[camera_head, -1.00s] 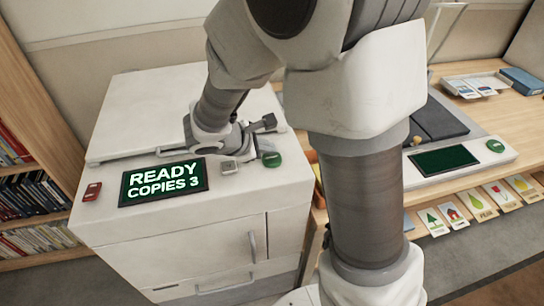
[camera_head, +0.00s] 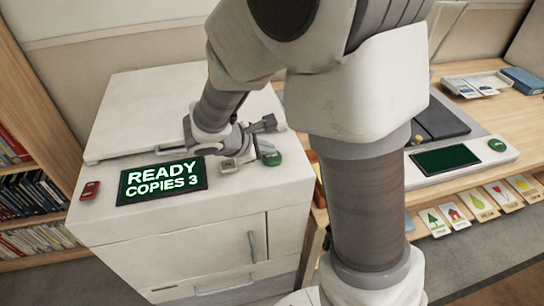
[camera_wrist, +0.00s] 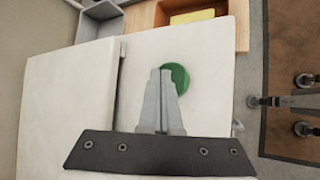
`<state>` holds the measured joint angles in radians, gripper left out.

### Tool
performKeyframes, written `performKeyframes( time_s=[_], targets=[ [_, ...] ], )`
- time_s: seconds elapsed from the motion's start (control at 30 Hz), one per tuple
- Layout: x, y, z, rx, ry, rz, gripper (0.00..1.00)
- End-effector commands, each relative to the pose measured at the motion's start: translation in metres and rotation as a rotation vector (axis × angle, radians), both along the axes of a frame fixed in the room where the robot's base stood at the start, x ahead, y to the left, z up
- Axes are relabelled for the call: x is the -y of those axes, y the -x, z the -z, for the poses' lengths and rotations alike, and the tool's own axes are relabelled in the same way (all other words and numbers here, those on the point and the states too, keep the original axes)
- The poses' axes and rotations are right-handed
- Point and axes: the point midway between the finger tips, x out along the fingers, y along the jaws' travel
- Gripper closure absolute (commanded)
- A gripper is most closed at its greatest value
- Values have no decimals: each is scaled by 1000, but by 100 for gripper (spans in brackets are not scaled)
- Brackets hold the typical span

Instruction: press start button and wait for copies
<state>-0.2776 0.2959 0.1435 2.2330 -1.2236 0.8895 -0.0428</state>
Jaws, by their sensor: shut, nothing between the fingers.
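The white copier (camera_head: 180,225) stands at the left. Its dark screen (camera_head: 162,181) reads "READY COPIES 3" in pale letters. A green round button (camera_head: 272,158) sits on its top at the right, and a red button (camera_head: 90,190) at the left. My gripper (camera_head: 233,163) is shut and empty, just left of the green button in the head view. In the wrist view my gripper's fingertips (camera_wrist: 160,72) lie next to the green button (camera_wrist: 178,77) and cover part of its left side. I cannot tell whether they touch it.
A wooden desk (camera_head: 462,70) at the right holds a device with a dark screen (camera_head: 445,160) and its own green button (camera_head: 496,145). Picture cards (camera_head: 480,205) line its front edge. A bookshelf (camera_head: 30,190) stands at the far left.

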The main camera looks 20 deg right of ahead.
Motion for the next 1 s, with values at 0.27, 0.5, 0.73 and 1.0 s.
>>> performKeyframes(
  time_s=[0.27, 0.5, 0.73, 1.0],
  targets=[
    [0, 0, 0, 0, 0, 0, 100],
    [0, 0, 3, 0, 0, 0, 100],
    [0, 0, 6, 0, 0, 0, 100],
    [0, 0, 9, 0, 0, 0, 100]
  ],
)
